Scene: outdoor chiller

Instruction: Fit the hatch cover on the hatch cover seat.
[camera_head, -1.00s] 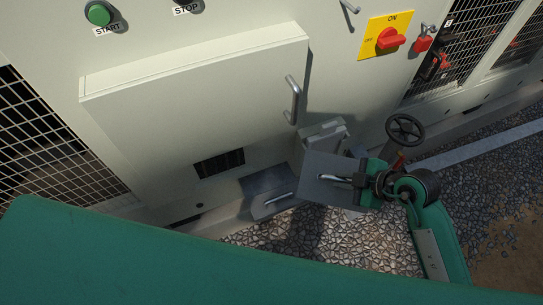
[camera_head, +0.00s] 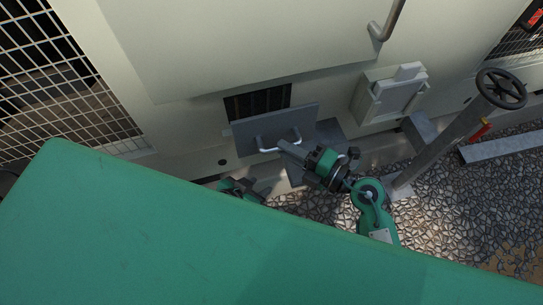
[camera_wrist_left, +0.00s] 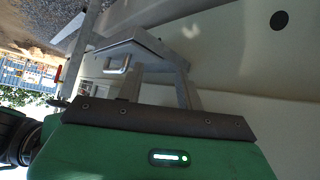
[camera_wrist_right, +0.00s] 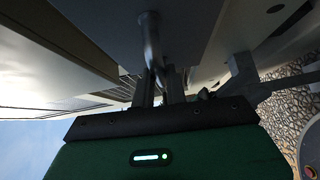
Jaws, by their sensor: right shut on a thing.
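The hatch cover (camera_head: 250,131) is a flat grey plate with a metal bar handle. My right gripper (camera_head: 288,147) is shut on the right part of that handle. In the right wrist view the handle (camera_wrist_right: 151,40) runs down between the fingers (camera_wrist_right: 160,88). The cover stands in front of the wall, just below a dark slatted opening (camera_head: 257,101) that looks like the hatch cover seat, and hides its lower edge. Whether they touch, I cannot tell. My left gripper (camera_head: 243,188) is open and empty below the cover; its spread fingers show in the left wrist view (camera_wrist_left: 158,88).
A grey box part (camera_head: 330,132) stands low by the wall, partly behind my right gripper. A pale framed box (camera_head: 391,96) projects from the wall at right. A handwheel (camera_head: 501,88) on a post stands farther right. Gravel (camera_head: 430,190) lies below.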

